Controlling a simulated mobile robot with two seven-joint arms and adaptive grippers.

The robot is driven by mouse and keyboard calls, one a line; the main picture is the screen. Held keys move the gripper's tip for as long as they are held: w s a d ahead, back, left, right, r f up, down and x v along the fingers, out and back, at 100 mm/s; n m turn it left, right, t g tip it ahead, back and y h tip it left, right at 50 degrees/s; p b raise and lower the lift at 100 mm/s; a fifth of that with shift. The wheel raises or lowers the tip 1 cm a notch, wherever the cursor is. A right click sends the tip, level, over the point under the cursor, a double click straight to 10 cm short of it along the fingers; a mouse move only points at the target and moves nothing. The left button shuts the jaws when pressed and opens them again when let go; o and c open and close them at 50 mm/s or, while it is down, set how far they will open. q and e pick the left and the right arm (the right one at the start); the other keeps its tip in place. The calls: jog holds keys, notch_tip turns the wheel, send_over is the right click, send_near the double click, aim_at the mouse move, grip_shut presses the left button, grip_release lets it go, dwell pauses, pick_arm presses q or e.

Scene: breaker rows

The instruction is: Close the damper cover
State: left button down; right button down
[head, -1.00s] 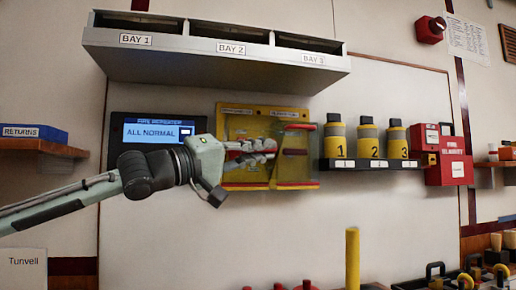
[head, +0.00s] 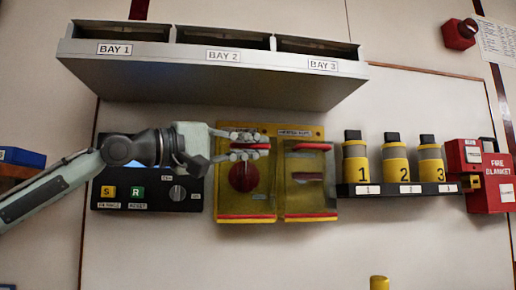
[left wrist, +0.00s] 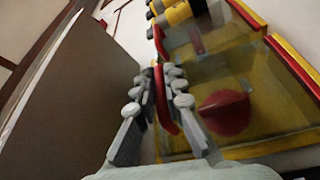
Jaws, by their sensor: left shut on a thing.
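A yellow panel has two clear, yellow-framed covers side by side. The left cover (head: 247,205) lies over a round red knob (head: 244,177) and looks nearly flat to the panel; I cannot tell if a gap remains. My left gripper (head: 262,145) is shut on the red handle bar (head: 252,147) near this cover's top. In the left wrist view the fingers (left wrist: 160,85) sit on both sides of the red bar (left wrist: 165,105), with the knob (left wrist: 225,112) beyond. The panel's labels are too small to read. My right gripper is not in view.
The right cover (head: 310,200) has its own red bar. A grey bay shelf (head: 215,75) juts out above. The repeater box (head: 150,190) is behind my left arm. Numbered yellow canisters (head: 396,165) and a red fire blanket box (head: 485,180) stand to the right.

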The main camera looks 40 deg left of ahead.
pick_arm(q)
jog(key=shift+w+a+r, duration=0.25)
jog(key=shift+w+a, duration=0.15)
jog(key=shift+a, duration=0.1)
jog(key=shift+w+a+r, duration=0.2)
jog(key=shift+w+a, duration=0.15)
jog(key=shift+a, duration=0.1)
jog(key=shift+r, duration=0.1)
jog(key=c, duration=1.6)
grip_release()
jog(key=shift+w+a, duration=0.1)
jog(key=v, duration=1.2)
